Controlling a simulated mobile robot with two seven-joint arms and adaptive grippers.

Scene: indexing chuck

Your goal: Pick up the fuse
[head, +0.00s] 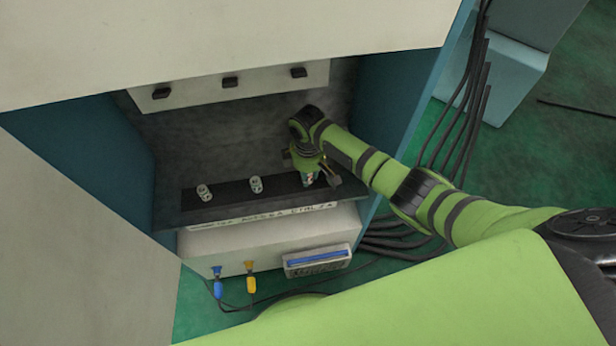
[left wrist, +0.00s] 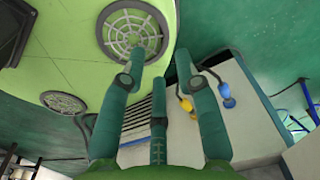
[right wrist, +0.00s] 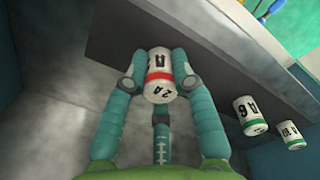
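The fuse (right wrist: 160,78) is a small white cylinder with a red band and black lettering. In the head view it (head: 308,179) stands at the right end of a dark shelf, mostly hidden by my right gripper. My right gripper (head: 306,172) reaches down over it; in the right wrist view its fingertips (right wrist: 160,64) stand on either side of the fuse. The fingers look spread, and I see no clear grip. My left gripper (left wrist: 160,62) is open and empty, off the head view.
Two other white fuses stand on the dark shelf (head: 228,193), a left one (head: 205,192) and a middle one (head: 255,184). Cabinet walls flank the recess, with a panel (head: 230,86) above. Blue (head: 217,284) and yellow (head: 250,278) plugs hang below; black cables (head: 468,110) run at right.

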